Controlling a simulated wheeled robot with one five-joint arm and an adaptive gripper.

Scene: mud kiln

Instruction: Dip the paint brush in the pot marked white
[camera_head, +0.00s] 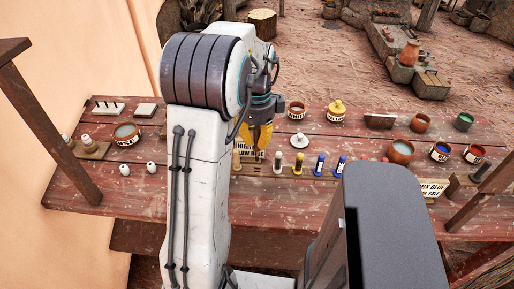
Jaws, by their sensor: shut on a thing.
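My gripper (260,138) hangs over the middle of the table, with yellow-orange fingers pointing down, shut on a thin dark brown thing that seems to be the paint brush; its form and tip are mostly hidden by the fingers. A clay pot with pale grey-white contents and a small label (126,134) stands at the left of the table, well to the left of my gripper. Another labelled pot (296,110) stands behind and right of the gripper. Both labels are too small to read.
A yellow lidded pot (337,112), a brown pot (400,152), and blue (441,152), red (475,154) and green (463,122) pots stand rightward. Wooden posts (55,140) flank the table.

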